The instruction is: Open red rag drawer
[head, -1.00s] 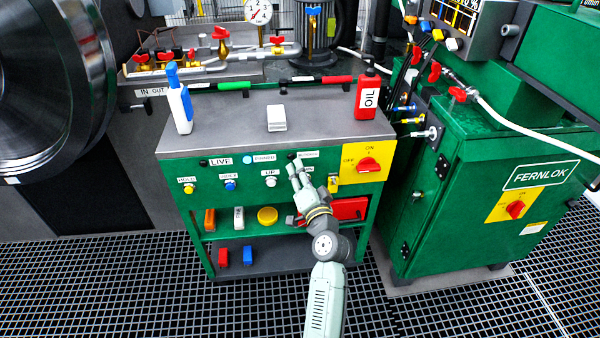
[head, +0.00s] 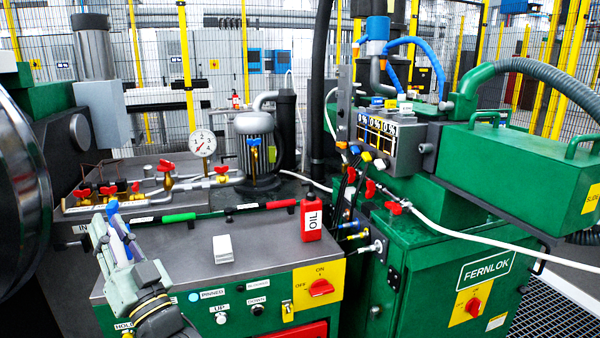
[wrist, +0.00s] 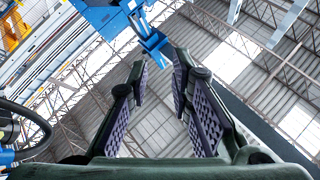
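The red rag drawer (head: 305,331) shows only as a strip of its red front at the bottom edge of the head view, under the bench top. Whether it is shut or pulled out cannot be told, and its handle is out of view. My gripper (head: 104,222) is raised at the left end of the bench, well left of and above the drawer, with its fingers pointing up. In the wrist view my gripper (wrist: 160,85) has its two padded fingers apart, with nothing between them and the ceiling behind.
A blue and white bottle (head: 116,232) stands behind my gripper and is partly hidden by it. A red oil bottle (head: 311,222) and a white block (head: 222,249) stand on the bench top (head: 262,243). The green Fernlok cabinet (head: 420,290) is close on the right.

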